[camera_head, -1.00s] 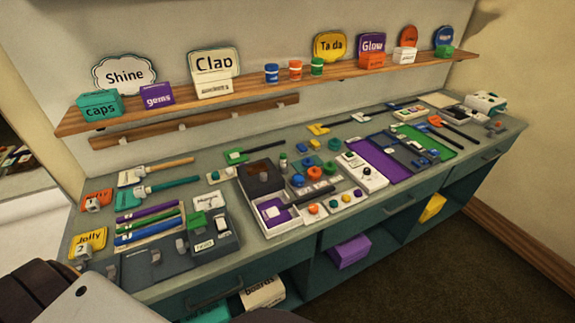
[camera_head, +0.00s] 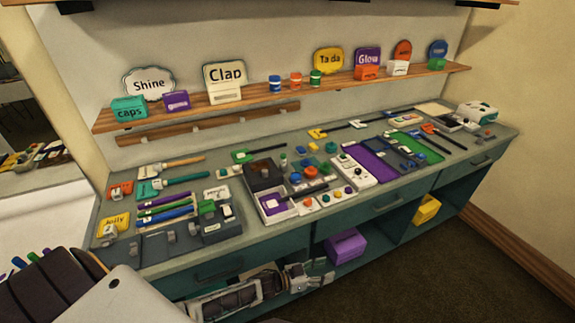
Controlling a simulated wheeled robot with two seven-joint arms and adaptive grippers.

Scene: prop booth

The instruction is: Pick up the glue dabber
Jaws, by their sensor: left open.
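I cannot tell for sure which item is the glue dabber. Long-handled tools lie on the counter: one with a wooden handle (camera_head: 184,162), one with a teal handle (camera_head: 186,180) at the left, and one with a green head (camera_head: 242,155) and black handle near the middle. A small green-topped bottle (camera_head: 283,159) stands behind the dark box. My left gripper (camera_head: 322,272) is open and empty, in front of the cabinet and below the countertop edge, apart from all the tools. My right gripper is not in view.
The counter (camera_head: 262,238) is crowded. It carries a dark open box (camera_head: 264,174), a purple mat (camera_head: 369,171), a green mat (camera_head: 417,147) and colored markers (camera_head: 168,207). A wooden shelf (camera_head: 240,107) with signs runs above. Open cubbies below hold a purple box (camera_head: 346,245) and a yellow one (camera_head: 427,209).

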